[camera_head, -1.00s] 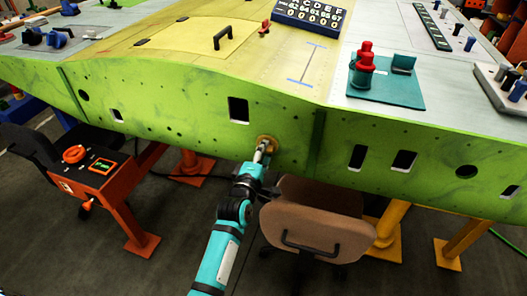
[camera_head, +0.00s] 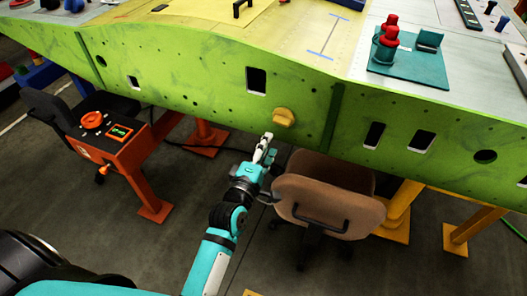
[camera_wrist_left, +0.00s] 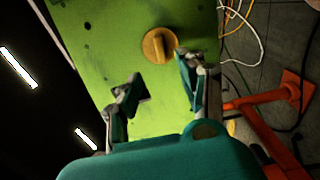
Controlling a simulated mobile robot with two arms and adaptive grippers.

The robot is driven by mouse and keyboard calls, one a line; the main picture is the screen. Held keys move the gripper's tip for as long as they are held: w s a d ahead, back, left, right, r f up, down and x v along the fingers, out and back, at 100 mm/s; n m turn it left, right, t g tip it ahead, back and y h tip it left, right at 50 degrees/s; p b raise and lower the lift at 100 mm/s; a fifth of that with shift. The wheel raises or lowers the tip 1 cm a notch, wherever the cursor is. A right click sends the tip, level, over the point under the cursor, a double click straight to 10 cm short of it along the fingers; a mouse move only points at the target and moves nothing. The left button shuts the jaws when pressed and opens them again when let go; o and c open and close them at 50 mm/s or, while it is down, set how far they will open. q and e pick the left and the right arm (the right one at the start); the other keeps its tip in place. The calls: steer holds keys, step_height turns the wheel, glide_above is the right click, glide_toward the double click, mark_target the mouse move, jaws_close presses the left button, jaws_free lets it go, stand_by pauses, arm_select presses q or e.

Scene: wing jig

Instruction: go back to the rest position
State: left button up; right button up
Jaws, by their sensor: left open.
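My left gripper (camera_head: 264,152) is open and empty in the head view, just below and in front of the yellow knob (camera_head: 284,117) on the green wing side (camera_head: 215,85). In the left wrist view the two fingers (camera_wrist_left: 155,88) stand apart. The knob (camera_wrist_left: 157,45) shows beyond them, clear of both, on the green panel (camera_wrist_left: 95,25). My right gripper is not in view.
A brown chair (camera_head: 328,198) stands under the wing, close to the right of my left arm. An orange control stand (camera_head: 125,150) is at the left. A yellow support leg (camera_head: 398,212) stands at the right. Open floor lies between the orange stand and my arm.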

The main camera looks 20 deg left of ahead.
arm_select(q)
steer(key=shift+s, duration=1)
steer(key=shift+f, duration=0.1)
steer(key=s+d+f+m+g, duration=0.1)
steer(key=s+f+m+g, duration=0.25)
steer(key=f, duration=0.75)
steer(key=s+d+f+m+g+h, duration=0.1)
steer(key=s+f+m+g, duration=0.2)
steer(key=f, duration=0.8)
steer(key=s+d+f+m+g, duration=0.15)
steer(key=s+f+m, duration=0.3)
steer(key=f, duration=0.75)
steer(key=s+a+f+m+g, duration=0.3)
steer(key=s+f, duration=0.3)
steer(key=s, duration=0.5)
steer(key=s+a+f+m+g+y, duration=0.1)
steer(key=s+a+f+m+g, duration=0.2)
steer(key=s+f, duration=0.4)
steer(key=s+a+f+m+g, duration=0.3)
steer(key=s+f, duration=0.4)
steer(key=s, duration=0.7)
steer(key=shift+s+a+y, duration=0.3)
steer(key=shift+s+a, duration=0.05)
